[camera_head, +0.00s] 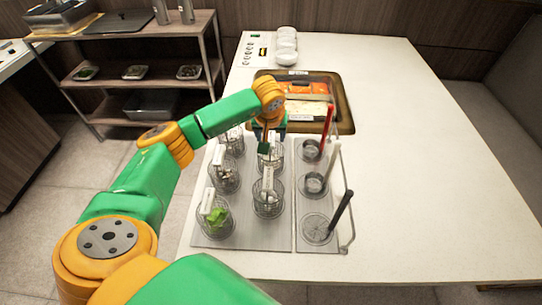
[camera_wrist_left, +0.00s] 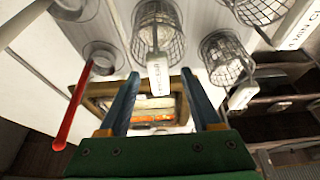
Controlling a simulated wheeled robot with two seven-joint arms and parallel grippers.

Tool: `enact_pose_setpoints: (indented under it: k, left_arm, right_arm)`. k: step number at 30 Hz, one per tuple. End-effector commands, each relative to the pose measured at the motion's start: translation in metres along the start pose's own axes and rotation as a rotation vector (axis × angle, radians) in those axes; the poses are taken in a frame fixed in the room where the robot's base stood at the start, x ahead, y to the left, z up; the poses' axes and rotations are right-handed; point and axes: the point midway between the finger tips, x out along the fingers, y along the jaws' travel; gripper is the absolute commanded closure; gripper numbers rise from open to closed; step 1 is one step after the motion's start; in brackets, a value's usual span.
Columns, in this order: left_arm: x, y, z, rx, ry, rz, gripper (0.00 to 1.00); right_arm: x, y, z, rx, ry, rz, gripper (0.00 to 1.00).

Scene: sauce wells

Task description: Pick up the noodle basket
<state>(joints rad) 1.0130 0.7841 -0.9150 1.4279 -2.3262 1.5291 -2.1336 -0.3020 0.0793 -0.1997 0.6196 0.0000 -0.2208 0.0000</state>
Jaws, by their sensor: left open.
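Several wire baskets with upright handles and white label tags stand in a grey plate of round wells. The labels are too small to read, so I cannot tell which is the noodle basket. One basket (camera_head: 268,198) is in the right column, and one with green leaves (camera_head: 216,220) is at the front left. My left gripper (camera_head: 266,146) is over the far part of the right column and partly hides a basket there. In the left wrist view its open fingers (camera_wrist_left: 159,76) are either side of a tag below a wire basket (camera_wrist_left: 160,28). My right gripper is not in view.
Three ladles stand to the right, with red (camera_head: 328,122), pale and black (camera_head: 340,210) handles. A framed tray of orange and white food (camera_head: 345,100) is behind. White bowls (camera_head: 286,50) are stacked at the back. The counter's right side (camera_head: 420,180) is clear.

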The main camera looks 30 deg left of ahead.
Motion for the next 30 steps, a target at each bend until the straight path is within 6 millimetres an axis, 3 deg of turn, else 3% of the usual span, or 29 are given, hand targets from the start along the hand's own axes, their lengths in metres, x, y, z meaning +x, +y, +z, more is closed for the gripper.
enact_pose_setpoints:
  k: [4, 11, 23, 26, 30]
  left_arm:
    - [0.000, 0.000, 0.000, 0.000, 0.000, 0.000, 0.38]
    - [0.000, 0.000, 0.000, 0.000, 0.000, 0.000, 1.00]
    - [-0.004, 0.001, -0.002, 0.000, 0.002, 0.002, 1.00]
    - [-0.016, 0.001, -0.008, -0.001, 0.005, 0.003, 1.00]
    - [-0.049, 0.001, -0.021, -0.001, 0.007, 0.004, 1.00]
  right_arm:
    - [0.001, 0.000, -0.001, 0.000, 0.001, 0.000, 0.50]
    - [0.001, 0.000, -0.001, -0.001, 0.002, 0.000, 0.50]
    - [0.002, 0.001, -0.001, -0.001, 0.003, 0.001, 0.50]
    - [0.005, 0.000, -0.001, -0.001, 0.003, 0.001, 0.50]
    - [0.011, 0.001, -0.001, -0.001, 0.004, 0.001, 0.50]
